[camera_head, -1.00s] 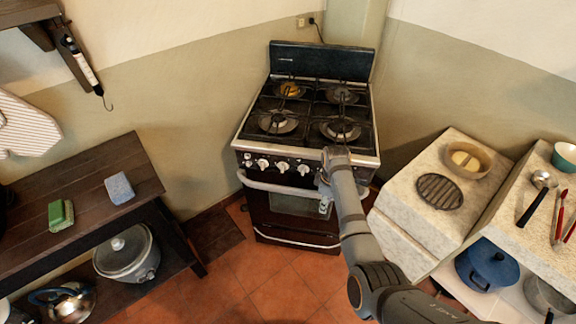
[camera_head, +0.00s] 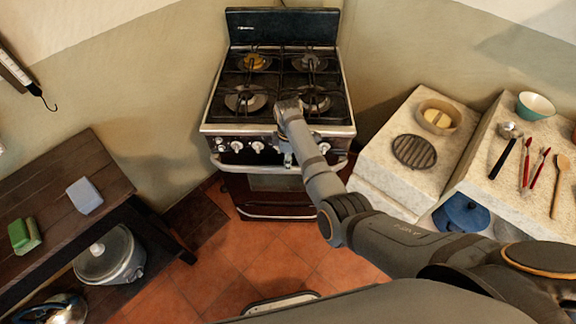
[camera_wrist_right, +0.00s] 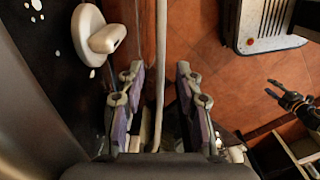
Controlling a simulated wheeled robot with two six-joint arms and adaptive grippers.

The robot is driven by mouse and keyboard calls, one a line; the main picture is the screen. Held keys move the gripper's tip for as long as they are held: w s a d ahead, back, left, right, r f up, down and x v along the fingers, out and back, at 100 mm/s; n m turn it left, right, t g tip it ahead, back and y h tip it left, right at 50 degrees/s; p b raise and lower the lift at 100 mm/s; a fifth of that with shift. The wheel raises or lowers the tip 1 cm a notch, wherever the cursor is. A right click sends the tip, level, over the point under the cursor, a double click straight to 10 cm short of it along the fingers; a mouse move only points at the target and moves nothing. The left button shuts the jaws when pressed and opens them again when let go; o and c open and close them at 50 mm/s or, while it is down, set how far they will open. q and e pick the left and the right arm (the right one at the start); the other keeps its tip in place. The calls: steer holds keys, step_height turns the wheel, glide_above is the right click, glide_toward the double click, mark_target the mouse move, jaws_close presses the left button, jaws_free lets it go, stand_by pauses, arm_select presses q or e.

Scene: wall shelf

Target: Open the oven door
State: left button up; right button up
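The oven (camera_head: 275,210) is a dark stove with a white-trimmed top, and its door looks shut in the head view. The pale curved door handle (camera_head: 232,168) runs across the front below the knobs. My right gripper (camera_head: 288,160) is at the handle, right of its middle, with the fingertips partly hidden by the arm. In the right wrist view, my right gripper (camera_wrist_right: 162,85) is open, its fingers on either side of the handle bar (camera_wrist_right: 161,50) with gaps visible. My left gripper (camera_wrist_right: 271,89) shows small at the right of that view, apparently open and empty.
White knobs (camera_head: 258,147) sit just above the handle; one knob (camera_wrist_right: 103,36) is close to the right fingers. A dark wooden table (camera_head: 65,190) stands at left, stone counters (camera_head: 385,160) at right. Tiled floor (camera_head: 255,262) in front of the oven is clear.

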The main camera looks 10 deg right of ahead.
step_height(320, 180, down, 4)
steer(key=shift+f, duration=0.1)
jaws_close()
stand_by(0.5)
